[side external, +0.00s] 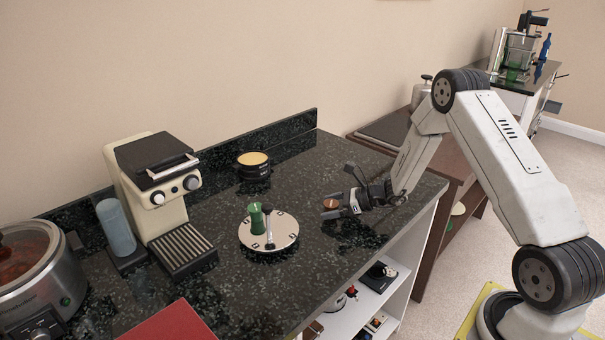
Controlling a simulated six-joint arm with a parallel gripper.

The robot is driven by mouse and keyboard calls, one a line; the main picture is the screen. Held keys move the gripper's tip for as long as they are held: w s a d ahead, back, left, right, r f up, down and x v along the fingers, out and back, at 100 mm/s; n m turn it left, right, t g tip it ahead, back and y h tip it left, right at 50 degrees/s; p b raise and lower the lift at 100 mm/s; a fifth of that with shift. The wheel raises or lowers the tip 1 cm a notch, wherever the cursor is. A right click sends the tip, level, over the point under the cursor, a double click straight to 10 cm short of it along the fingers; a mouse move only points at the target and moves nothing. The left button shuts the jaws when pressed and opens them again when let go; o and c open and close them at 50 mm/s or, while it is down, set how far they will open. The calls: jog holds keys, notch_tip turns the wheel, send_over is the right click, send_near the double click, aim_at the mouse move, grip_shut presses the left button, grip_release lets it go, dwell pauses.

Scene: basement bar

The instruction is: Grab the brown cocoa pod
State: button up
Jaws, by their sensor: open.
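The brown cocoa pod (331,203) is a small round-topped piece at the front right of the dark speckled counter. My gripper (331,208) is open, low over the counter and reaching in from the right. Its fingertips are around or right beside the pod, with the brown top showing between them. The pod's lower part is hidden by the fingers, and I cannot tell whether they touch it. A green pod (257,218) stands on a white round disc (282,232) with a short upright handle, to the left of my gripper.
A cream and black coffee machine (157,190) stands at the left, with a blue cylinder (115,228) and a steel cooker (35,275) beside it. A dark round container with a yellow top (253,166) sits at the back. The counter (310,170) is clear between this container and my gripper.

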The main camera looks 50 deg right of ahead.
jog(key=shift+c, duration=0.2)
grip_shut()
jog(key=shift+r, duration=0.1)
jog(key=shift+r, duration=0.55)
jog(key=s+a+r, duration=0.3)
jog(key=s+r, duration=0.8)
jog(key=s, duration=0.2)
jog(key=shift+s+r, duration=0.35)
dwell(0.3)
